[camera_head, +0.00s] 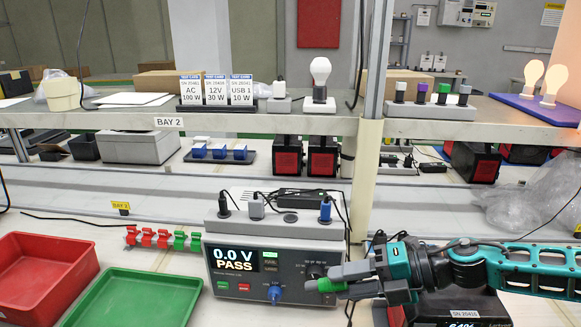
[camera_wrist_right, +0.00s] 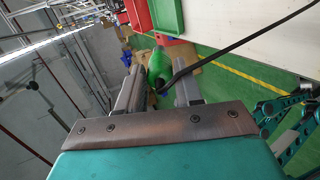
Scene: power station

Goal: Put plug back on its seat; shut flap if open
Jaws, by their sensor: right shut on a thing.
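My right gripper (camera_head: 335,282) is shut on a green plug (camera_head: 326,285) in front of the right part of the tester (camera_head: 232,298). In the right wrist view, the green plug (camera_wrist_right: 157,66) sits between the fingers, with a black cable beside it. The tester's display (camera_head: 234,260) reads 0.0 V PASS. On its top stand a black plug (camera_head: 224,207), a grey plug (camera_head: 256,208) and a blue plug (camera_head: 325,211). A dark round spot (camera_head: 290,217) lies between the grey and blue ones; I cannot tell whether it is a seat or a flap. My left gripper is not in view.
Red and green clips (camera_head: 163,238) stand left of the tester. A red tray (camera_head: 40,272) and a green tray (camera_head: 135,300) lie at the front left. A shelf (camera_head: 290,123) and its post (camera_head: 363,190) rise behind. Black cables hang around the tester's right side.

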